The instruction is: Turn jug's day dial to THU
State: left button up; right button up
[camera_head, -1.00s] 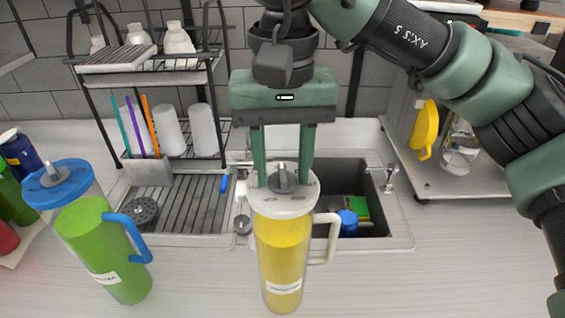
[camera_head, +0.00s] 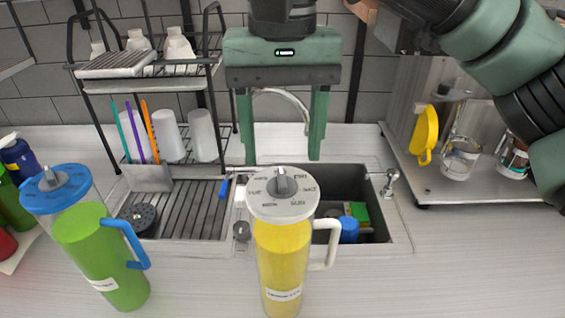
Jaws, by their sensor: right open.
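A clear jug of yellow liquid (camera_head: 282,262) stands upright on the counter with its handle to the right. Its white lid carries a day dial (camera_head: 300,206) with printed day labels around a grey knob (camera_head: 282,184); the lettering is too small to read surely. My right gripper (camera_head: 281,160) is open and empty, its two green fingers spread above and behind the lid, apart from the knob. A second jug, green with a blue handle and blue lid (camera_head: 100,262), stands to the left. My left gripper is not in view.
A sink (camera_head: 372,216) lies behind the yellow jug, with a faucet (camera_head: 282,92). A dish rack (camera_head: 150,85) stands at the back left, a metal shelf with glasses (camera_head: 458,158) at the right. The front right counter is clear.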

aim_at(283, 179)
jog(key=shift+r, duration=1.5)
